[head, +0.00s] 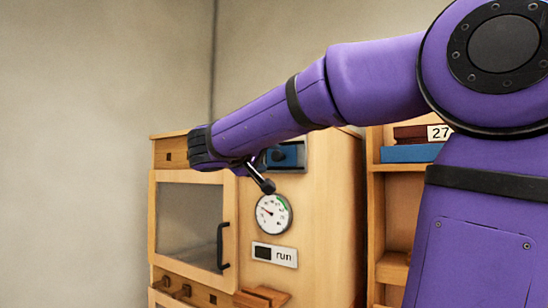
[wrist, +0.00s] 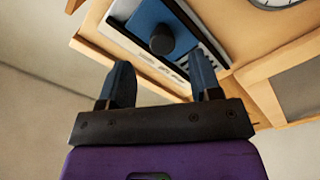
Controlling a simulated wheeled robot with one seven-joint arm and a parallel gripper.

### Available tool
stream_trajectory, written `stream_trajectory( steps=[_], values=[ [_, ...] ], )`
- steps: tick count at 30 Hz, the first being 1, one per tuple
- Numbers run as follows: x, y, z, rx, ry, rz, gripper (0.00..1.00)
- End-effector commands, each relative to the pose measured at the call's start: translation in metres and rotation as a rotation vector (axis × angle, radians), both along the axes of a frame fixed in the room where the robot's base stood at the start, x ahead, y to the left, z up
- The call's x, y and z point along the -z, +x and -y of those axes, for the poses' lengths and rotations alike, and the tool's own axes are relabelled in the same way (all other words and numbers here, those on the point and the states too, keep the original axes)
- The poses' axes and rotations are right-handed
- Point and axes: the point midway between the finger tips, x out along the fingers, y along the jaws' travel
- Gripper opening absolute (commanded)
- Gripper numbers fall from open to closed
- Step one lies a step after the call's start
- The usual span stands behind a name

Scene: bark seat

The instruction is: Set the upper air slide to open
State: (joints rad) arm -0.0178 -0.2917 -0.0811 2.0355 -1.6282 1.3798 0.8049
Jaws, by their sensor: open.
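The upper air slide is a blue plate (wrist: 148,13) with a round black knob (wrist: 162,40), set in a pale frame in the wrist view. Striped slots show beside the plate, and lettering on the frame is too small to read. In the head view the slide (head: 287,155) is high on the cabinet front, partly hidden by my arm. My gripper (wrist: 162,77) is open and empty. Its two dark fingers are spread, one on either side of the knob's line in the wrist view, and look apart from the knob.
The wooden cabinet (head: 325,225) carries a round gauge (head: 273,214) and a "run" sign (head: 275,255) below the slide. A glazed door (head: 190,225) with a black handle (head: 221,246) is at left. Shelves with books (head: 410,153) stand at right, partly behind my arm.

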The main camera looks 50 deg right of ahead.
Motion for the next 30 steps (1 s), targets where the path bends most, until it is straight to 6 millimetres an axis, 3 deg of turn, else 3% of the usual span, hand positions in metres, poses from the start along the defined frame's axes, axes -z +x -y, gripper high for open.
stream_trajectory(
  steps=[3,10,30],
  values=[
    [0.000,-0.003,-0.021,-0.001,0.000,0.001,0.58],
    [0.000,-0.007,-0.044,0.001,0.001,0.001,0.58],
    [0.001,-0.008,-0.047,0.001,0.004,-0.002,0.58]
  ],
)
